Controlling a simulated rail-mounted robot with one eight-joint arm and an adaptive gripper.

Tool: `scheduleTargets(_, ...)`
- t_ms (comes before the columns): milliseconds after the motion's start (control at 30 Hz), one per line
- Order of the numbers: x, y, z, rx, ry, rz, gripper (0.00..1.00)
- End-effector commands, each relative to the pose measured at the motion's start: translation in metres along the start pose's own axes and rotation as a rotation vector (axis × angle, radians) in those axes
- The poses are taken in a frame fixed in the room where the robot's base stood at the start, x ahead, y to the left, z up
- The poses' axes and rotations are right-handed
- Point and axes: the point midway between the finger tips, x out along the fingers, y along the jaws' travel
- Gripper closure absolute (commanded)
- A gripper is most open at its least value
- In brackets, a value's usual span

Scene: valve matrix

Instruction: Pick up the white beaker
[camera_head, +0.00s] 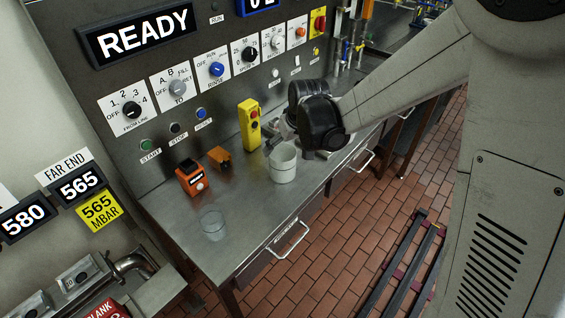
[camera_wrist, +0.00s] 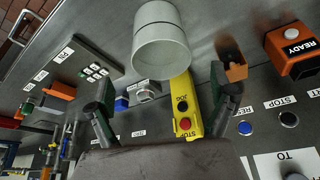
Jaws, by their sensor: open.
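The white beaker (camera_head: 283,163) stands upright on the steel bench near its front edge. In the wrist view the beaker (camera_wrist: 160,45) shows at the top centre, large, just beyond my fingertips and roughly between their lines. My gripper (camera_wrist: 162,78) is open and empty, with one finger on each side of the picture. In the head view my gripper (camera_head: 277,132) is just behind the beaker, partly hidden by my dark wrist. I cannot tell whether a finger touches the beaker.
A yellow pendant (camera_head: 249,125) stands behind and left of the beaker, and it shows in the wrist view (camera_wrist: 186,105). An orange-and-black box (camera_head: 192,180), a small orange block (camera_head: 220,158) and a clear glass beaker (camera_head: 213,225) are to the left. A control panel (camera_head: 190,85) rises behind.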

Motion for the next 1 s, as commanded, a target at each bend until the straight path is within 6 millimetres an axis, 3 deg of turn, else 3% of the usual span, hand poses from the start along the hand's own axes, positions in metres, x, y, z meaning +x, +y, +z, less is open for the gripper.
scheduleTargets(200,0.027,0.000,-0.001,0.000,0.000,0.000,0.10)
scheduleTargets(567,0.044,-0.001,0.000,0.000,0.000,0.000,0.10)
scheduleTargets(1000,0.086,-0.002,0.001,0.000,0.000,0.000,0.10)
